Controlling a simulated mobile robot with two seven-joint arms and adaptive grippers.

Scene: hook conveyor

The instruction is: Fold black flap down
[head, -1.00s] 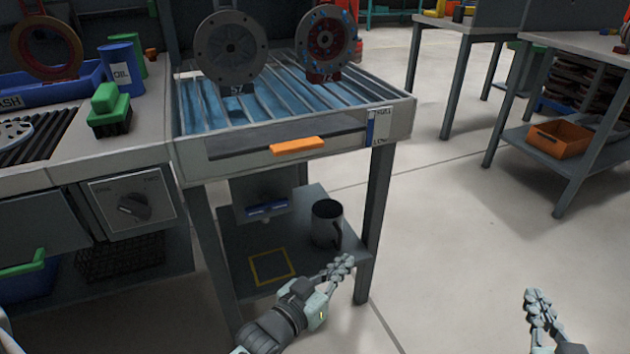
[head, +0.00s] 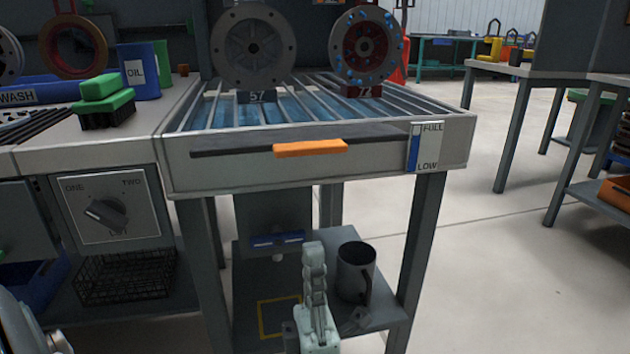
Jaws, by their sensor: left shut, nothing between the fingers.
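The black flap (head: 226,146) is a long dark panel at the front of the slatted tank table, seen almost edge-on. It looks roughly level rather than hanging down. An orange handle (head: 310,148) sits on its front edge. My left gripper (head: 314,250) is below the handle in the head view, pointing up, shut and empty, and apart from the flap. My right gripper is out of view.
A dark mug (head: 355,272) stands on the lower shelf (head: 384,312), close to the right of my left gripper. Two hanging discs, one grey (head: 253,46) and one red (head: 364,46), are above the slats. A FULL/LOW gauge (head: 412,148) is at the right front.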

